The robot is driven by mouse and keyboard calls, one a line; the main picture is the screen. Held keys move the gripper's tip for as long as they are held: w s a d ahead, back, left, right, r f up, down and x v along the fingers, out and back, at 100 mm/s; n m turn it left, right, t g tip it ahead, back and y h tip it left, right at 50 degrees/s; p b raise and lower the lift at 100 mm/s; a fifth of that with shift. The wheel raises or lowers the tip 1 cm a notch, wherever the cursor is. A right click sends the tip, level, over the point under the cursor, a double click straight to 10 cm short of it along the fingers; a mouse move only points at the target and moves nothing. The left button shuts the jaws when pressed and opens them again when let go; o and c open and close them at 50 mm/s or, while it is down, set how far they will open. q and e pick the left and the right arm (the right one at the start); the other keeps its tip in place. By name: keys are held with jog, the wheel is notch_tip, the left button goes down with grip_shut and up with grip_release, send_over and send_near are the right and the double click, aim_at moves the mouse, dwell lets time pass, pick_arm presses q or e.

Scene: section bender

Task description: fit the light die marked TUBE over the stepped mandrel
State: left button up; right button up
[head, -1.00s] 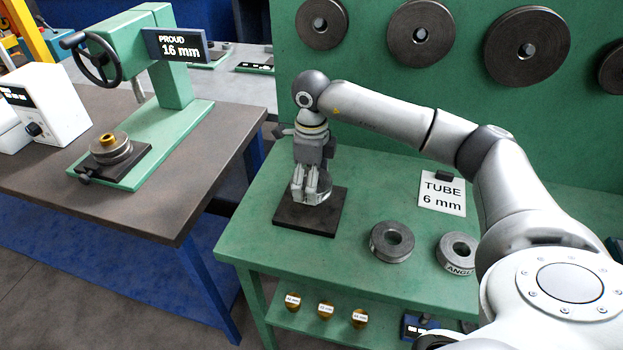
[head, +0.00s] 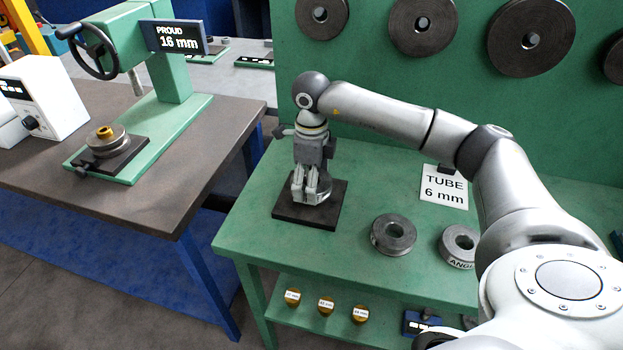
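My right gripper (head: 311,190) points down over the dark square base plate (head: 291,212) on the green bench. A grey rounded part (head: 328,188) shows just behind its fingers; I cannot tell whether it is the TUBE die or part of the mandrel. The fingers hide most of it, and the stepped mandrel is not clearly seen. I cannot tell whether the fingers grip anything. No TUBE mark is readable on any die. A grey ring die (head: 393,235) with no readable mark lies right of the plate. My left gripper is out of view.
A die marked ANGLE (head: 461,245) lies farther right, by my arm. A card reading TUBE 6 mm (head: 444,188) stands behind it. Small labelled brass pieces (head: 326,306) sit on the lower shelf. A green press (head: 172,75) reading PROUD 16 mm stands on the left table.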

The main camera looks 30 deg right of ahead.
jog(key=shift+f, duration=0.35)
jog(key=o, duration=1.3)
jog(key=shift+r, duration=0.1)
notch_tip(320, 180, up, 12)
